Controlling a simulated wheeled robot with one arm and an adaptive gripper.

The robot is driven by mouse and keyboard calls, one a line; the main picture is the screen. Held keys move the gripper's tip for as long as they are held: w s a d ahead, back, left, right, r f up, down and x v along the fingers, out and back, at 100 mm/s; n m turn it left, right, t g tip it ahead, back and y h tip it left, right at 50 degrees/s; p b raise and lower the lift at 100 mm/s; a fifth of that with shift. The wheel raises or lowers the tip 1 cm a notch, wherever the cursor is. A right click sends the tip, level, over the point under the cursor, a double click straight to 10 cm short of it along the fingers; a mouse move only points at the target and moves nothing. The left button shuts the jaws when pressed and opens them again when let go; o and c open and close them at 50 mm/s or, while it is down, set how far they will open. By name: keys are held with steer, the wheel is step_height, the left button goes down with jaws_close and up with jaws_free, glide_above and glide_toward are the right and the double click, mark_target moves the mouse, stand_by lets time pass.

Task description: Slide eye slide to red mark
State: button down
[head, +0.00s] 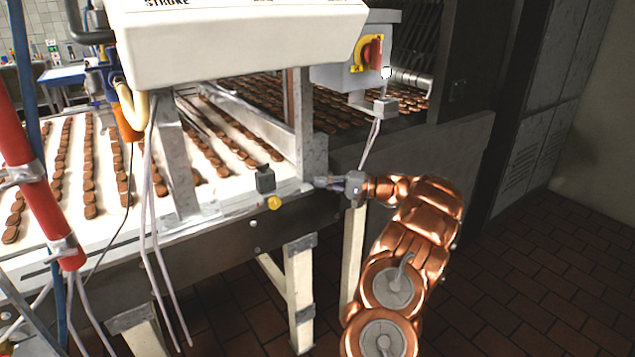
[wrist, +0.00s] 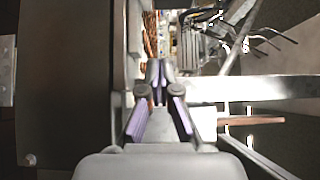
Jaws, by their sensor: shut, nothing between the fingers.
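A small dark block (head: 265,180) stands on the conveyor's front rail in the head view. It may be the eye slide, but I cannot tell for sure. A yellow round knob (head: 274,202) sits just below it. My gripper (head: 318,183) is at the rail's right end, to the right of the block and apart from it. Its fingers are shut and empty, pointing left. In the wrist view my gripper (wrist: 155,72) shows its two fingertips together, with purple inner pads behind them. I cannot make out a red mark on the rail in either view.
The conveyor belt (head: 104,205) carries rows of brown biscuits. A steel post (head: 312,157) rises close behind my gripper. Loose cables (head: 150,225) and a red pipe (head: 30,170) are on the left. A red and yellow switch (head: 371,53) is above. Brick floor (head: 540,285) is free at right.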

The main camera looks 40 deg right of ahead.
mark_target(285, 192)
steer(key=p+x, duration=0.1)
steer(key=x, duration=0.6)
steer(key=shift+w+a+r+p, duration=0.1)
steer(key=shift+w+a+p, duration=0.1)
steer(key=shift+a+p, duration=0.2)
steer(key=shift+w+a+p, duration=0.2)
steer(key=shift+a+p, duration=0.3)
steer(key=shift+a, duration=1.4)
